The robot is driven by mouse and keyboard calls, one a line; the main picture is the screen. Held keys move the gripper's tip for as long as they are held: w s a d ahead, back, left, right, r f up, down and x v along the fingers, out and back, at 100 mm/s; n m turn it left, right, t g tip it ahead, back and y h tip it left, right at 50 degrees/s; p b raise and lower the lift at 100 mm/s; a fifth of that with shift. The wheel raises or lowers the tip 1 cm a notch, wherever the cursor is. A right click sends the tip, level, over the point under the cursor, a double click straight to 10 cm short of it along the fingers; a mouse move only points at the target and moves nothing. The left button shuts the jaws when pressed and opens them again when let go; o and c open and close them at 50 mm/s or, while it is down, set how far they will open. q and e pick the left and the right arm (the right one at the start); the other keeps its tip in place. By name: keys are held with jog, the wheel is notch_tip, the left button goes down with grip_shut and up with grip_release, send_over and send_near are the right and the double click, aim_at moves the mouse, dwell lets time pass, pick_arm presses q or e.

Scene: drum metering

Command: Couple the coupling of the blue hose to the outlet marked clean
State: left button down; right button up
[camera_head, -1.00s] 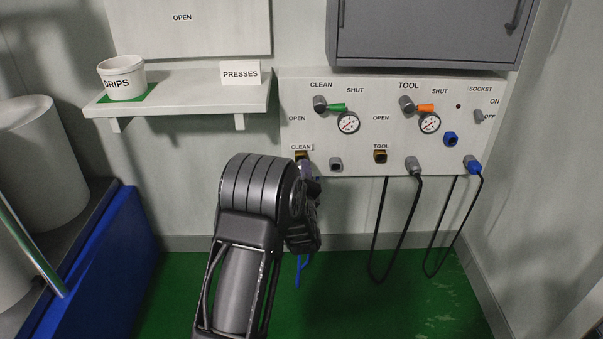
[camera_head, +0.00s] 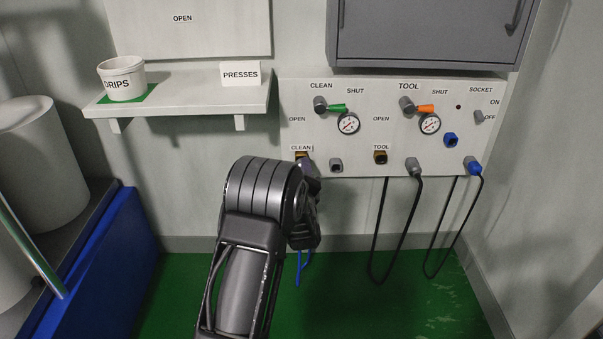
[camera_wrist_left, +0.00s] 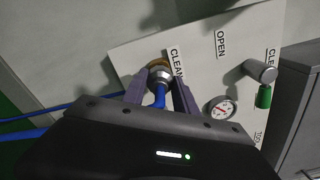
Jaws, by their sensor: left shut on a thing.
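My left gripper (camera_head: 309,172) is at the outlet marked clean (camera_head: 301,154), at the lower left of the white panel. In the left wrist view its two fingers (camera_wrist_left: 160,92) are shut on the grey coupling (camera_wrist_left: 160,75) of the blue hose (camera_wrist_left: 159,97). The coupling's front is against or very close to the brass outlet; I cannot tell whether it is seated. In the head view my arm and gripper hide the coupling, and only a short piece of blue hose (camera_head: 300,270) hangs below. My right gripper is not in view.
The green clean valve handle (camera_head: 337,107) points toward SHUT, with a gauge (camera_head: 348,123) below it. A grey fitting (camera_head: 336,164) and the brass tool outlet (camera_head: 380,156) are to the right. Black cables (camera_head: 374,240) hang farther right. A shelf (camera_head: 200,96) is at left.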

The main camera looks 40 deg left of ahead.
pick_arm(q)
jog(key=shift+x, duration=0.85)
jog(key=c, duration=0.9)
grip_release()
jog(key=shift+s, duration=0.1)
jog(key=shift+s+d, duration=0.2)
jog(key=shift+d, duration=0.05)
jog(key=p+v, duration=0.2)
jog(key=v, duration=0.5)
